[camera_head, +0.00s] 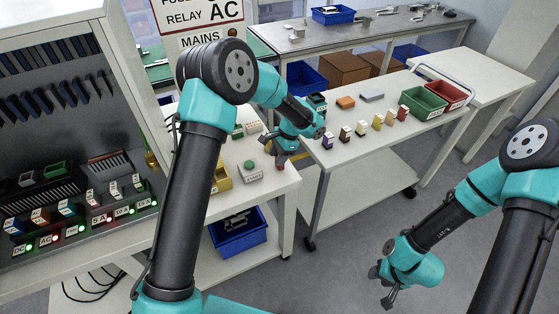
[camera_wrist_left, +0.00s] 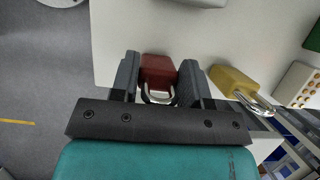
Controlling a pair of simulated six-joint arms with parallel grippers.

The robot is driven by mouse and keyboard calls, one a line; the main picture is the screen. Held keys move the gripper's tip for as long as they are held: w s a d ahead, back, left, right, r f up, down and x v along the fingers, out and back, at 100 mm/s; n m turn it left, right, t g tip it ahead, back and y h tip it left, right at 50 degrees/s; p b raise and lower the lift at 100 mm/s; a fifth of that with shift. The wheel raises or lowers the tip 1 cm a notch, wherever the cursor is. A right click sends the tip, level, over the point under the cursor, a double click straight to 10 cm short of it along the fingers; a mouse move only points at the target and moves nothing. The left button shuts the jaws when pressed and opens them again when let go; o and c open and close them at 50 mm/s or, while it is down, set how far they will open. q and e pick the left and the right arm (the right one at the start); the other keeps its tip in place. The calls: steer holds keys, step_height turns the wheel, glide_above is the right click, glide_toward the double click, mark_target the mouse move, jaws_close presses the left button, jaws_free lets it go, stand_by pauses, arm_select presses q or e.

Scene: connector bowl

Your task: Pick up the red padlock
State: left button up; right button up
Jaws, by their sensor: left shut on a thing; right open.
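The red padlock (camera_wrist_left: 158,72) sits between the two fingers of my left gripper (camera_wrist_left: 158,80) in the left wrist view, its metal shackle towards the palm. My left gripper (camera_head: 278,154) is shut on it. In the head view a small part of the red padlock (camera_head: 281,167) shows under the fingers, near the right end of the white bench. I cannot tell whether it touches the bench. A yellow padlock (camera_wrist_left: 234,82) with a metal shackle lies just right of the gripper in the left wrist view. My right gripper (camera_head: 387,290) is open and empty, low over the floor.
A grey box with a green button (camera_head: 250,171) stands on the bench left of the gripper. A trolley (camera_head: 345,168) to the right carries several small connectors, a green bin (camera_head: 425,101) and a red bin (camera_head: 447,94). A blue bin (camera_head: 238,232) sits under the bench.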

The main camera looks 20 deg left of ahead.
arm_select(q)
steer(key=shift+r, duration=0.45)
step_height(320, 180, up, 3)
steer(key=shift+f, duration=0.1)
steer(key=s+d, duration=0.2)
steer(key=s, duration=0.5)
steer(key=s+d+r, duration=0.1)
steer(key=s+d, duration=0.1)
steer(key=s, duration=0.6)
steer(key=shift+s+d+r, duration=0.15)
steer(key=shift+s+d, duration=0.05)
steer(key=shift+d, duration=0.1)
